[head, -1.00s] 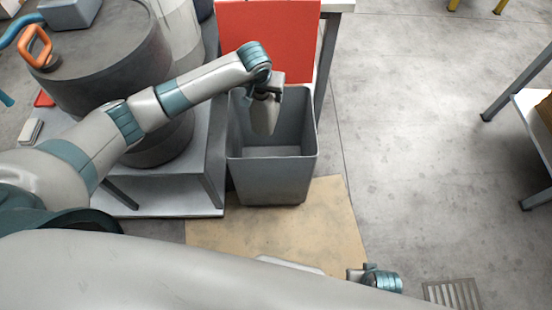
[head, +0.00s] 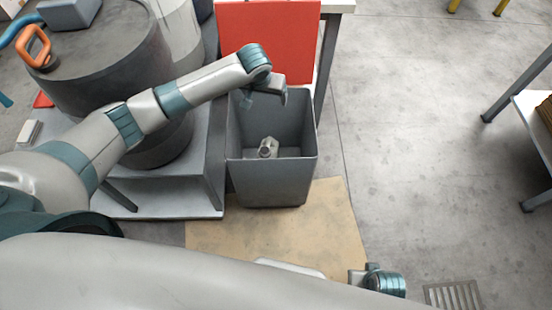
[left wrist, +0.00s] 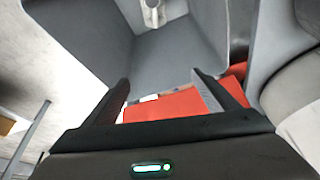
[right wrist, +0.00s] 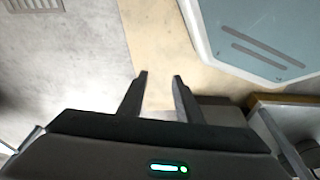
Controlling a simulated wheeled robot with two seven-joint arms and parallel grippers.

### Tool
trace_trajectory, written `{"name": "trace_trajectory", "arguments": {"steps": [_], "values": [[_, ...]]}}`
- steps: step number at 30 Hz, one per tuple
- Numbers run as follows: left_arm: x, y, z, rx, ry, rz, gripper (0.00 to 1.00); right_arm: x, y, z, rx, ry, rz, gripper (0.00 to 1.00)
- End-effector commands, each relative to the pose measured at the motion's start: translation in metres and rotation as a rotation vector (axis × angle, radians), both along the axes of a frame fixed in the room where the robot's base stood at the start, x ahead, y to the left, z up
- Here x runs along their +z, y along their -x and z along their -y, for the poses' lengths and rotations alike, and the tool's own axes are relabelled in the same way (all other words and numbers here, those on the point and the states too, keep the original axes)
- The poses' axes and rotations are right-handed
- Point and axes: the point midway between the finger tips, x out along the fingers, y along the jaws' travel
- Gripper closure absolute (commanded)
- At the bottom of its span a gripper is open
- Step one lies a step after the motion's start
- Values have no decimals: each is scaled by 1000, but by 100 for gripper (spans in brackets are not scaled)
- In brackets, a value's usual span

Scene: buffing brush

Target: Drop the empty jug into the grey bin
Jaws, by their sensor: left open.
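The jug (head: 267,148) is small and greyish-white and lies inside the grey bin (head: 270,182), near the bin's bottom. Its top also shows in the left wrist view (left wrist: 152,10), inside the bin. My left gripper (head: 265,98) is above the bin's opening, open and empty. In the left wrist view its two fingers (left wrist: 165,92) are spread with nothing between them. My right gripper (right wrist: 160,78) is low, over the floor beside my base. Its fingers are apart with nothing between them.
A red panel (head: 268,42) stands right behind the bin. A large dark drum (head: 110,70) stands on a grey platform (head: 205,170) left of the bin. A tan mat (head: 300,232) lies in front of the bin. The floor to the right (head: 420,130) is clear.

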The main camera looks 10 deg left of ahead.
Motion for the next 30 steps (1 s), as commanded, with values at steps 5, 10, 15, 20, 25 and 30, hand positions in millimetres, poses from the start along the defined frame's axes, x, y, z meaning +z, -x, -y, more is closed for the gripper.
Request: {"name": "trace_trajectory", "arguments": {"steps": [5,10,15,20,25,30], "values": [[2,1,0,0,0,0,20,-3,0,0,0,0,0,69],[6,2,0,0,0,0,20,-12,1,0,0,-1,1,69],[12,4,0,0,0,0,20,-28,3,1,1,-3,4,69],[18,6,0,0,1,-1,20,-47,8,2,1,-3,7,69],[24,9,0,0,0,-1,20,-65,15,4,0,-5,12,69],[32,12,0,0,0,0,20,-79,21,5,1,-9,26,69]]}}
